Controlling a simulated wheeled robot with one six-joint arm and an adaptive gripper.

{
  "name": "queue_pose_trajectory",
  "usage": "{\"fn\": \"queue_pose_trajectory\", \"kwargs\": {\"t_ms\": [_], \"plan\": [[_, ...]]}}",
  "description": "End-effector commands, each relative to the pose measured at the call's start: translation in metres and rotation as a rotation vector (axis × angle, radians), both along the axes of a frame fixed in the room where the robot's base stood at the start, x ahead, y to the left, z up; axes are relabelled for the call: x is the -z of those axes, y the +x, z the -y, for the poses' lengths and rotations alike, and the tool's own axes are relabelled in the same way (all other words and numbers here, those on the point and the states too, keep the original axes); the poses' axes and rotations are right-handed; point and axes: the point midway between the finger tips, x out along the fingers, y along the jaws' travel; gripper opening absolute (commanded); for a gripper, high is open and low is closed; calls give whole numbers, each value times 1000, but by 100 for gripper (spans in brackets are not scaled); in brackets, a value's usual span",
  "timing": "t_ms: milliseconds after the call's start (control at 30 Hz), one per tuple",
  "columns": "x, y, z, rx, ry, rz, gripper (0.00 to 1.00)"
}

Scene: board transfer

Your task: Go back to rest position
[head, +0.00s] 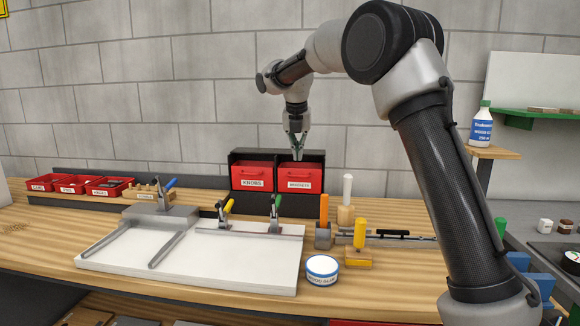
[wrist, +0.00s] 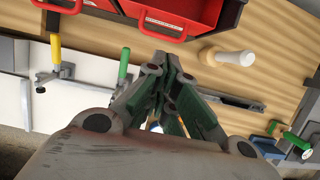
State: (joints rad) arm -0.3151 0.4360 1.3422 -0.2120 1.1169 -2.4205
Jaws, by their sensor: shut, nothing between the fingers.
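My gripper (head: 297,157) hangs pointing down in front of the red bins, above the workbench (head: 50,225). Its fingers are closed together with nothing between them. In the wrist view the closed fingers (wrist: 172,65) show over the bench. My arm reaches in from the right and arches over the bench. A white board (head: 180,265) lies on the bench, with toggle clamps at its back edge, one with a yellow handle (head: 228,208) and one with a green handle (head: 276,207).
Two red bins (head: 253,176) stand in a black rack behind the board. Small red trays (head: 75,184) sit at the left. A glue tub (head: 322,269), orange- and yellow-handled tools and a white-handled tool (head: 346,195) stand right of the board. A blue-labelled bottle (head: 482,125) stands on a shelf.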

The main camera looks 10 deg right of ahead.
Motion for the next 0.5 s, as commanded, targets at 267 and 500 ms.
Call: {"fn": "queue_pose_trajectory", "kwargs": {"t_ms": [267, 500], "plan": [[22, -9, -1, 543, 168, 22, 0], [57, -104, 28, 1387, 343, 1, 0]]}}
